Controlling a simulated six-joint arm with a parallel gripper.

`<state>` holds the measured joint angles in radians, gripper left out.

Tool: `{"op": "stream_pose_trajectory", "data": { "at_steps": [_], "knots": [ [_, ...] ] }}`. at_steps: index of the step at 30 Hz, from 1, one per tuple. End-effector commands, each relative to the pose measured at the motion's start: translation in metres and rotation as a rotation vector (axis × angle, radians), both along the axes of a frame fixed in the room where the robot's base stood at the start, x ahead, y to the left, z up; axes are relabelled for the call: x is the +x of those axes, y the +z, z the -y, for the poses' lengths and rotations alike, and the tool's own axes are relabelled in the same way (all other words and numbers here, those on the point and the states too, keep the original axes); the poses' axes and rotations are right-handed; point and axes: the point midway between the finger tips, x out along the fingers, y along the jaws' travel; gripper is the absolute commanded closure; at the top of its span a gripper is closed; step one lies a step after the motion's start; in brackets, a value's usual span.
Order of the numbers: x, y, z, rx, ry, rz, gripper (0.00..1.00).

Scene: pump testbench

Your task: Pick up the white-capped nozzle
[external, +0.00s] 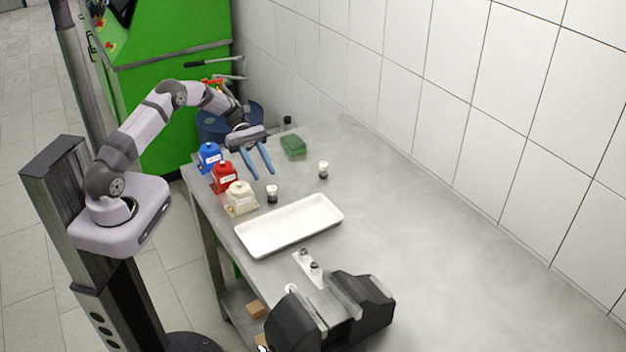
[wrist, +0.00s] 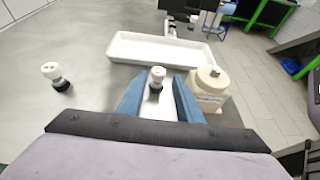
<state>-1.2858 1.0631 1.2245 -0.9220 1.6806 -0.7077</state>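A small nozzle with a white cap and dark base (external: 272,193) stands upright on the table between the cream pump and the white tray. In the wrist view this nozzle (wrist: 157,76) shows between the fingertips. A second white-capped nozzle (external: 323,168) stands farther right, and it shows at the left of the wrist view (wrist: 52,72). My gripper (external: 263,175) is open, with two blue fingers apart and nothing held. Its fingertips look short of the nearer nozzle and do not appear to touch it; the exact height gap is unclear.
A white tray (external: 248,240) lies close in front of the nearer nozzle. Blue (external: 208,156), red (external: 223,177) and cream (external: 241,198) pump-like blocks line the left table edge. A green item (external: 293,147) lies near the back. A dark vise-like fixture (external: 362,300) stands in front. The table's right side is clear.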

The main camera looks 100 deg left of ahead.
Motion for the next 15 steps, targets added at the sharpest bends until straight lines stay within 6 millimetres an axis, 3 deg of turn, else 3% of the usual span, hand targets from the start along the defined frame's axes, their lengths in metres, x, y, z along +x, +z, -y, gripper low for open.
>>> {"op": "stream_pose_trajectory", "data": {
  "at_steps": [9, 15],
  "knots": [
    [0.028, -0.013, 0.032, -0.003, -0.004, -0.003, 0.68],
    [0.038, -0.022, 0.042, 0.001, -0.003, -0.002, 0.68]
  ]
}}
